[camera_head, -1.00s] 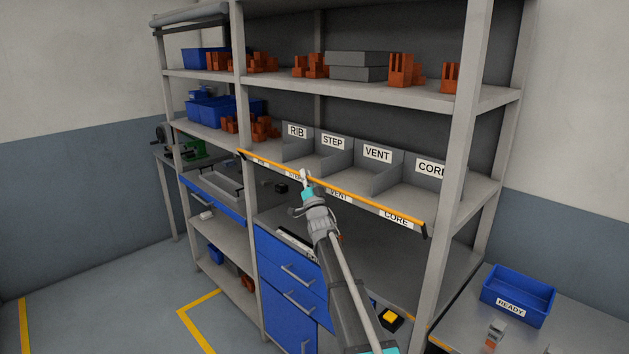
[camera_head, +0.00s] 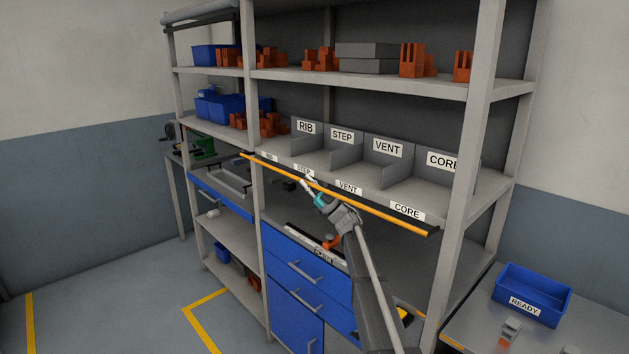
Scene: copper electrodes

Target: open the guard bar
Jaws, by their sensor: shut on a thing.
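The guard bar (camera_head: 380,212) is a long yellow bar along the front of the labelled shelf. It runs across the view from the left post towards the right post, sloping down to the right in the picture. It lies below the shelf-edge labels, which show above it. My gripper (camera_head: 307,183) is shut on the bar left of its middle, with my arm reaching up from below. The fingertips are small, and their exact contact with the bar is hard to see.
Open bins labelled RIB, STEP, VENT and CORE (camera_head: 388,149) stand behind the bar. Blue drawers (camera_head: 305,270) are below. A READY box (camera_head: 532,293) sits on the right table. Shelf posts (camera_head: 470,150) flank the bar.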

